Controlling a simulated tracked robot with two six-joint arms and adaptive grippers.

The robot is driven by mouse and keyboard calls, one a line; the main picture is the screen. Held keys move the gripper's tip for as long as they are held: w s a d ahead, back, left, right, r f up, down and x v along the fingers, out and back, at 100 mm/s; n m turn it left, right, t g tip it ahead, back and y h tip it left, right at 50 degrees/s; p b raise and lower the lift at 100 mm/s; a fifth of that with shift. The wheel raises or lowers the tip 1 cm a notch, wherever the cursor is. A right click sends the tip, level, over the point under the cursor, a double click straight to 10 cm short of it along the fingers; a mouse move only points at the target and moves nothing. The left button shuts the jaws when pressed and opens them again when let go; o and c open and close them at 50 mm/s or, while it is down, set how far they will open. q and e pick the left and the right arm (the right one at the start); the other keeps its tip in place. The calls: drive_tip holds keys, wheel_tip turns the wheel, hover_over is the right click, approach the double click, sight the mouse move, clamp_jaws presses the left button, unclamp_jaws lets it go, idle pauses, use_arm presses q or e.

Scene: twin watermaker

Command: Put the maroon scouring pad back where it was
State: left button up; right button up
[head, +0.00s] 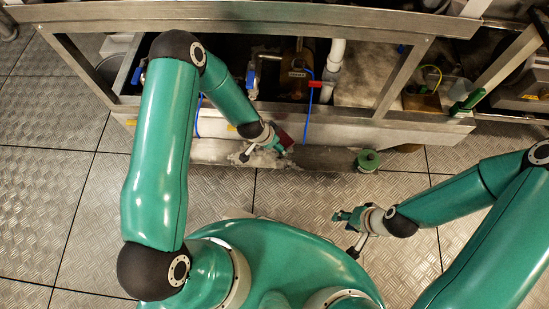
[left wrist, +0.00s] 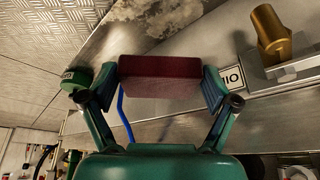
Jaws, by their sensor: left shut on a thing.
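The maroon scouring pad (head: 287,138) shows as a small dark red block at my left gripper (head: 279,143) in the head view, in front of the metal frame. In the left wrist view the pad (left wrist: 158,77) sits crosswise between both fingertips of my left gripper (left wrist: 158,88), which is shut on it. A pale-stained metal ledge (head: 325,158) lies below it in the head view. The pad's exact height over the ledge is hard to tell. My right gripper (head: 347,216) is over the floor at the lower right, away from the pad. Its finger opening is too small to judge.
A blue line (head: 308,118) with a red tag (head: 315,84) hangs just right of the pad. A green round-topped item (head: 368,160) stands further right. A white pipe (head: 336,55) and metal frame posts (head: 405,78) are behind. The plated floor (head: 60,170) at left is clear.

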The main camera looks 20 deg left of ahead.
use_arm(q)
wheel_tip(320, 180, down, 11)
drive_tip(key=b, duration=0.3)
drive_tip(key=shift+f+b, duration=0.15)
drive_tip(key=shift+b, duration=0.25)
drive_tip(key=o, duration=0.9)
drive_tip(key=shift+c, duration=0.2)
